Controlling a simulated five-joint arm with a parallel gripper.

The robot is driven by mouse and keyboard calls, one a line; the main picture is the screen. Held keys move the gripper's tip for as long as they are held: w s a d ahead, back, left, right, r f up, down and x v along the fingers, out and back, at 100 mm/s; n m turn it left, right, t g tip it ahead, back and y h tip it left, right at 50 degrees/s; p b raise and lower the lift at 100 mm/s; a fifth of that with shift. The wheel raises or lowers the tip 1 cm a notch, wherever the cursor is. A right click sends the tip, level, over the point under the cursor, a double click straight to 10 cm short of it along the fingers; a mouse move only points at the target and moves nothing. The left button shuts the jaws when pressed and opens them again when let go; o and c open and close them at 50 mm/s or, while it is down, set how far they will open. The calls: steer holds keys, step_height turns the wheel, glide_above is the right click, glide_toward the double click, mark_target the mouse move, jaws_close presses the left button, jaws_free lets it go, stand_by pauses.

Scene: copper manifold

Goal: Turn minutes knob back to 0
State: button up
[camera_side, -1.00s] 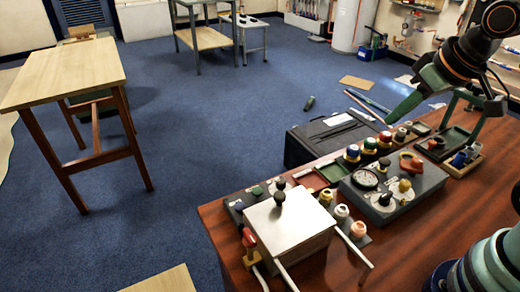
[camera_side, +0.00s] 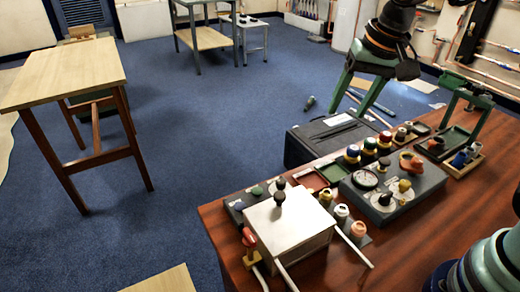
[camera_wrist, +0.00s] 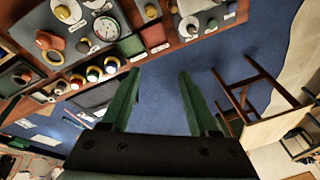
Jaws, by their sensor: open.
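A dark grey control panel (camera_side: 424,186) stands on the wooden bench with a round white gauge (camera_side: 365,178). It carries a yellow knob (camera_side: 404,186) and dark knobs (camera_side: 384,199) on pale dials. I cannot read which knob is the minutes knob. In the wrist view the gauge (camera_wrist: 106,28) and a yellow knob (camera_wrist: 61,12) show at the upper left. My gripper (camera_side: 345,112) has two green fingers spread apart and empty. It hangs above and behind the panel, over the black case, touching no knob. The fingers also show in the wrist view (camera_wrist: 159,74).
A metal box with a black knob (camera_side: 297,218) sits at the bench's front. Several coloured caps (camera_side: 370,145) line up behind the panel. A black case (camera_side: 300,148) lies beyond the bench edge. A green stand (camera_side: 478,98) rises at right.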

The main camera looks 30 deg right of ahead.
steer(key=w+a+f+m+g, duration=0.2)
steer(key=w+a+f+m, duration=0.2)
steer(key=w+a, duration=0.1)
steer(key=m+g, duration=0.1)
steer(key=m, duration=0.2)
glide_above(281, 181)
step_height(281, 181, down, 4)
step_height(281, 181, down, 12)
steer(key=shift+f, duration=0.25)
jaws_close()
